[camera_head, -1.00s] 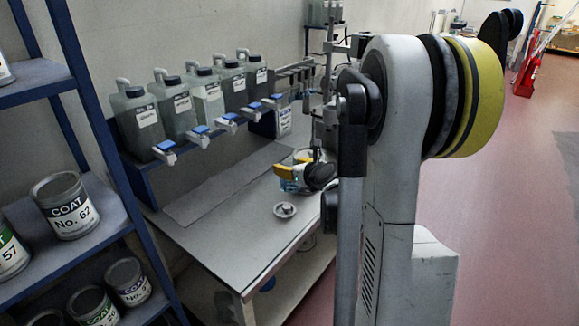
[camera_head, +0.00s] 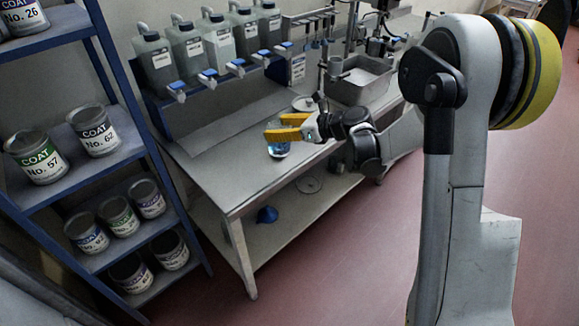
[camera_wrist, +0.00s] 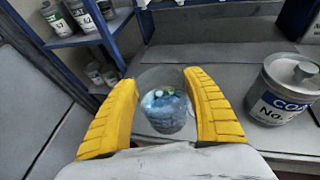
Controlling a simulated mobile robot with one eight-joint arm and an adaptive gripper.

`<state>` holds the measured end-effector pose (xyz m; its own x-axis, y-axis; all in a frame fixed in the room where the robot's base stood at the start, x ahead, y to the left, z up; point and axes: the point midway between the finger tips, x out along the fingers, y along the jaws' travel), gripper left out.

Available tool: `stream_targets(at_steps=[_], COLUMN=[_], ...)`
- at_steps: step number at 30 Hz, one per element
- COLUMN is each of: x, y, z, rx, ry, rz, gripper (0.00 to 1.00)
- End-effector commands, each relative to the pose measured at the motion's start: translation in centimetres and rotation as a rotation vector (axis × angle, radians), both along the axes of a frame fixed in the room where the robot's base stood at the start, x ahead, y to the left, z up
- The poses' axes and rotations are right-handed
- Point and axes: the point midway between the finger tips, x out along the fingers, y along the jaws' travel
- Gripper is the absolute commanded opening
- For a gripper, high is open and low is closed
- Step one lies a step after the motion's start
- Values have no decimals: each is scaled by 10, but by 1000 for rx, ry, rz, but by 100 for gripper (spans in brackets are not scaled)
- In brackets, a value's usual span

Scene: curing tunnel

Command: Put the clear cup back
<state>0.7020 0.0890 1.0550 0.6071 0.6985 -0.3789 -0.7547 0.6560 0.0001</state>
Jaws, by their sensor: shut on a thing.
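The clear cup (camera_wrist: 165,105) holds something blue and sits between the two yellow fingers of my gripper (camera_wrist: 163,108) in the wrist view. My gripper is shut on it. In the head view my gripper (camera_head: 284,128) is over the front part of the grey bench (camera_head: 235,185), and the cup (camera_head: 279,149) shows just below the fingers. The fingers and wrist hide part of it. I cannot tell whether the cup's base touches the bench.
A labelled COAT can (camera_wrist: 285,92) stands to the right of the cup. Dispensing bottles (camera_head: 190,48) line a blue rack along the wall. A metal basin (camera_head: 360,80) is behind my wrist. A blue shelf unit (camera_head: 105,190) with paint cans stands at left. Red floor is open at the front.

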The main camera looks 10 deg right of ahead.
Motion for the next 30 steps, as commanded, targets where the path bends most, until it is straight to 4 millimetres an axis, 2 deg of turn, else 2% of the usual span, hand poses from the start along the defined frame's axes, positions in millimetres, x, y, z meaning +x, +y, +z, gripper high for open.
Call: stream_targets(at_steps=[1, 5, 15, 18, 25, 30], x=[0, 3, 35, 42, 48, 48], y=[13, 36, 103, 117, 127, 126], z=[2, -7, -54, -63, -72, -97], rx=[0, 0, -1, -1, -1, -1], ry=[0, 0, 1, 0, 1, 1], rz=[29, 61, 58, 56, 53, 53], gripper=[20, 20, 20, 20, 20, 20])
